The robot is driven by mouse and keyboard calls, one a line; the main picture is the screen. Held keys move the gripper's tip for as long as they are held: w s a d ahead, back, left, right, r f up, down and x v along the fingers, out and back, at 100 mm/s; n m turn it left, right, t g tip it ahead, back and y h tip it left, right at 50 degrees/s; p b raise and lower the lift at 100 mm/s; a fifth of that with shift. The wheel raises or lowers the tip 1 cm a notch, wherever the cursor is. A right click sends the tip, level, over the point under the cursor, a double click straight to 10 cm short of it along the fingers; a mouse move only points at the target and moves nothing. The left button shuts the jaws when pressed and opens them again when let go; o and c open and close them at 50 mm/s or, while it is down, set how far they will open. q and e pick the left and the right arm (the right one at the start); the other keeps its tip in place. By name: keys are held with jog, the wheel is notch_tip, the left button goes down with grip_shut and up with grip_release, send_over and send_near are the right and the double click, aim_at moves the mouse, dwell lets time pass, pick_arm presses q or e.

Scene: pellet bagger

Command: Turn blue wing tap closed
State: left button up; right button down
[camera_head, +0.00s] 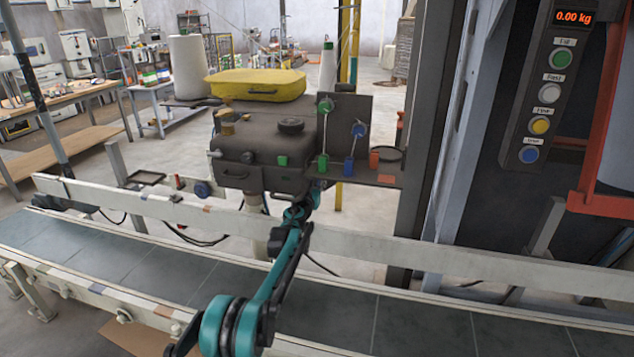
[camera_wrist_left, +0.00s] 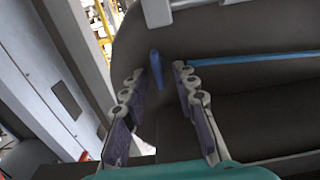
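My left arm reaches from the lower middle of the head view to the dark machine. Its gripper (camera_head: 316,188) is small and partly hidden there, just below the panel's front edge. In the left wrist view the gripper (camera_wrist_left: 158,75) is open, its two fingers apart. An upright blue piece (camera_wrist_left: 154,64), which looks like the wing tap, shows between the fingertips against a dark surface. I cannot tell whether it is touched. In the head view a blue block (camera_head: 348,167) stands on the panel, with a blue round part (camera_head: 359,130) above it. My right gripper is not in view.
The dark machine (camera_head: 262,150) carries a yellow case (camera_head: 257,85). Green (camera_head: 322,163) and red (camera_head: 374,160) parts flank the blue block. A conveyor (camera_head: 130,272) with a pale rail (camera_head: 130,203) runs in front. A blue strip (camera_wrist_left: 255,57) lies right of the fingers.

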pick_arm(q)
grip_shut()
jog(key=shift+m, duration=0.4)
jog(key=m+p, duration=0.1)
jog(key=m, duration=0.4)
jog(key=m+p, duration=0.2)
jog(key=m, duration=0.4)
jog(key=d+f+m+p, duration=0.1)
jog(key=m, duration=0.5)
jog(key=shift+s+d, duration=0.1)
jog(key=shift+s, duration=0.1)
dwell(0.5)
